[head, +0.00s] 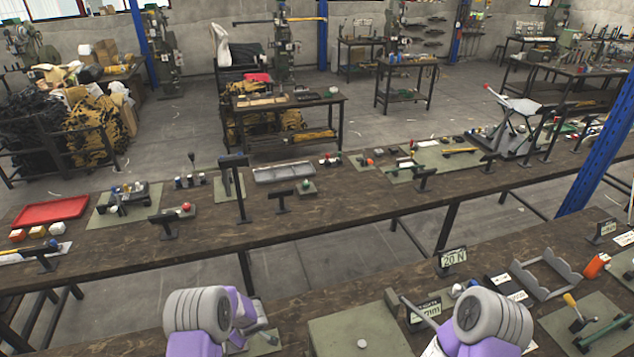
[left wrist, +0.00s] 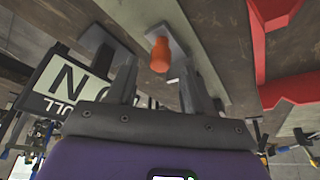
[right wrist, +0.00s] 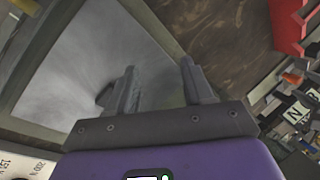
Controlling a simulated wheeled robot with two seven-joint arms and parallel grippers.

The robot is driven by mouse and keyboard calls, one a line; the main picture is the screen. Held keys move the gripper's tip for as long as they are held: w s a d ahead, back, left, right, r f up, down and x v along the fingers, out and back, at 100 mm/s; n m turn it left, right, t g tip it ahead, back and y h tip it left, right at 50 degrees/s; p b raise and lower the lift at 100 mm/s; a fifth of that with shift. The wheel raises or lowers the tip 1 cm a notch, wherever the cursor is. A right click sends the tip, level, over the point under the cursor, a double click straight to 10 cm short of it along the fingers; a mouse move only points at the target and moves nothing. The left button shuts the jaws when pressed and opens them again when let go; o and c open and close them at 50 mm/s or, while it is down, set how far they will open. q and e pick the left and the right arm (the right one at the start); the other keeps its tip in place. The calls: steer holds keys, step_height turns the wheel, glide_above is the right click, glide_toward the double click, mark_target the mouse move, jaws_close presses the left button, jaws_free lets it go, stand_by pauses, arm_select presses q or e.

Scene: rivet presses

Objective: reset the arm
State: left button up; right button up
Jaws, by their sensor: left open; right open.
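My left gripper (left wrist: 160,88) is open in the left wrist view, its two dark fingers apart. An orange knob (left wrist: 160,54) on a grey part shows beyond and between the fingertips, and nothing is held. My right gripper (right wrist: 158,88) is open and empty in the right wrist view, with a grey, framed surface (right wrist: 85,60) beyond it.
Small fixtures and a sign reading 20 N (head: 453,257) stand on the near bench. An orange item (head: 596,265) and a grey bracket (head: 546,275) are at its right. A red tray (head: 50,212) lies on the far bench, which holds several signs and tools.

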arm_select(q)
steer(key=v, duration=0.5)
steer(key=shift+s+a+r, duration=0.15)
steer(key=shift+r, duration=0.1)
